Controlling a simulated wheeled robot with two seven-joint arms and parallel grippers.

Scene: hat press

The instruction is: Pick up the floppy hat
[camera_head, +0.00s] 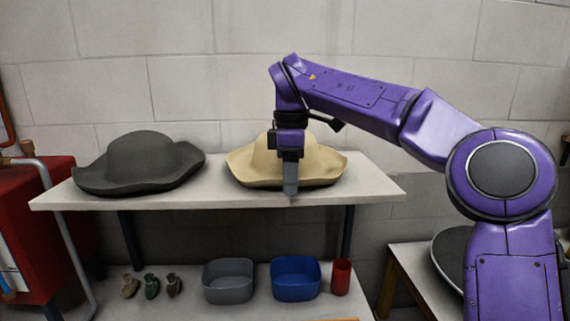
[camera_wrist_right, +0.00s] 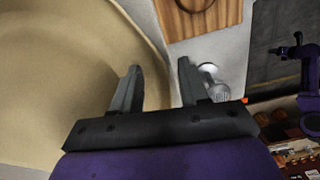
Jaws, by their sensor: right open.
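A tan floppy hat (camera_head: 315,164) with a wavy wide brim sits crown up on the right part of the upper shelf. It also fills the left of the right wrist view (camera_wrist_right: 60,70). A dark grey floppy hat (camera_head: 140,163) sits on the left part of the same shelf. My right gripper (camera_head: 290,190) points down at the front brim of the tan hat and hides part of its crown and brim. Its two fingers (camera_wrist_right: 160,68) are apart, and the brim edge shows between them in the wrist view. Contact cannot be told. My left gripper is not in view.
The upper shelf (camera_head: 215,190) is bare between the hats. Below stand a grey bin (camera_head: 228,286), a blue bin (camera_head: 295,283), a red cup (camera_head: 341,277) and small objects (camera_head: 151,286). A red cabinet (camera_head: 35,200) stands left; a block wall (camera_head: 180,80) is behind.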

